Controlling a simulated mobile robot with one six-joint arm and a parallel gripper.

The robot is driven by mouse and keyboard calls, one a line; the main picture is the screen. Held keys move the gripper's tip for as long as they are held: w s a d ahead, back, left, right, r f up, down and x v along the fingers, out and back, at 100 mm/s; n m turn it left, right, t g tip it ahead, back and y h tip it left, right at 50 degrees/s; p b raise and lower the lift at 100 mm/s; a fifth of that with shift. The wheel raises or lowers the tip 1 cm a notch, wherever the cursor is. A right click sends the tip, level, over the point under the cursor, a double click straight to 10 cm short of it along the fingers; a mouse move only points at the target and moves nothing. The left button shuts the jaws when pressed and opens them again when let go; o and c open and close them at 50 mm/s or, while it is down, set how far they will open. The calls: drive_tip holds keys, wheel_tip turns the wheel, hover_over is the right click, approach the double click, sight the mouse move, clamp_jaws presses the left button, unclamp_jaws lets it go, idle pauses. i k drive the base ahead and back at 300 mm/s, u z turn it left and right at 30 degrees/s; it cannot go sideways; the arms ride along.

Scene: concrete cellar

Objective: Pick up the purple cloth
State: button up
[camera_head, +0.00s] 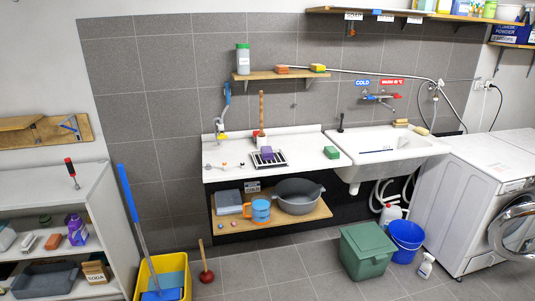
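A small purple item (267,153) lies on a dark slatted rack (280,161) on the white counter (222,172), left of the sink. It looks like a folded cloth or a sponge; it is too small to tell which. My gripper is not in view.
A green sponge (332,152) lies on the counter to the right, and an upright wooden handle (262,110) stands behind the purple item. A yellow mop bucket (163,277), a plunger (206,275), a green bin (367,251) and a blue bucket (404,238) stand on the floor. Floor between plunger and bin is clear.

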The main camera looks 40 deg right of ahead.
sight(266, 153)
drive_tip(key=i, duration=0.95)
